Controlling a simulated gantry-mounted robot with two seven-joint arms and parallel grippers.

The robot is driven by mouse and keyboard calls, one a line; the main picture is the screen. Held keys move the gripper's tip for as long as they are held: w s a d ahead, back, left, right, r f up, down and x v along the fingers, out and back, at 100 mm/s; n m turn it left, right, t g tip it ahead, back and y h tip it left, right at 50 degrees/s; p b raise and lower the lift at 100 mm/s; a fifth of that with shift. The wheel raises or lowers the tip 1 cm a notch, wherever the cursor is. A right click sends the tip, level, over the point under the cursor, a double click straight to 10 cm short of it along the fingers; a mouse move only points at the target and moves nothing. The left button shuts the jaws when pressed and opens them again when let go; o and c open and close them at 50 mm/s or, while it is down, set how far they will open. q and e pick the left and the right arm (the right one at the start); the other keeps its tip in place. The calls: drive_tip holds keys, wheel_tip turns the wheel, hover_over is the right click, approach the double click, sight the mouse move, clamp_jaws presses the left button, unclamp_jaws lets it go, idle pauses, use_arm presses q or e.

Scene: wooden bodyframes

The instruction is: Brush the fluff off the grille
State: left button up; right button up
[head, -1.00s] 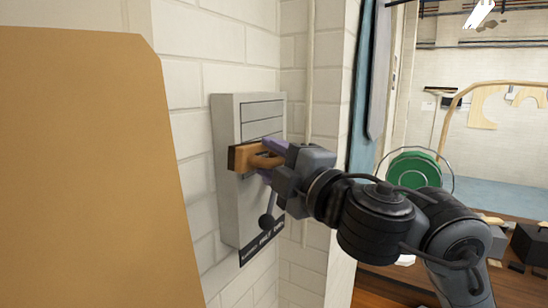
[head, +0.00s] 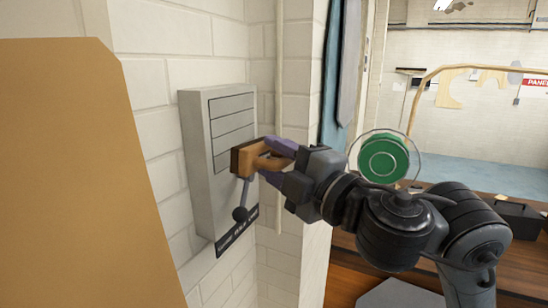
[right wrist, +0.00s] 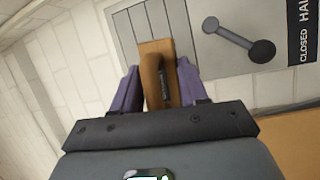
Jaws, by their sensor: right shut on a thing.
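The grille (head: 232,118) is a set of dark-lined slats on the front of a grey box (head: 197,165) on the white brick wall. It also shows in the right wrist view (right wrist: 128,38). My right gripper (head: 272,162) has purple fingers shut on the handle of a wooden brush (head: 246,158). The brush is at the lower right of the grille, its dark face turned to the box; I cannot tell whether it touches. The right wrist view shows the brush (right wrist: 152,60) between the fingers. I make out no fluff. My left gripper is not in view.
A lever with a dark knob (head: 240,214) hangs on the box just below the brush, above a black label strip (head: 237,230). A large tan board (head: 70,170) fills the left. A green round thing (head: 383,160) stands behind my right arm.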

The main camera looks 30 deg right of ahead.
drive_tip(key=shift+d+r, duration=0.1)
drive_tip(key=shift+s+d+p, duration=0.55)
drive_tip(key=shift+s+p, duration=0.1)
drive_tip(key=shift+s, duration=0.1)
drive_tip(key=shift+s+d, duration=0.3)
drive_tip(key=shift+s, duration=0.1)
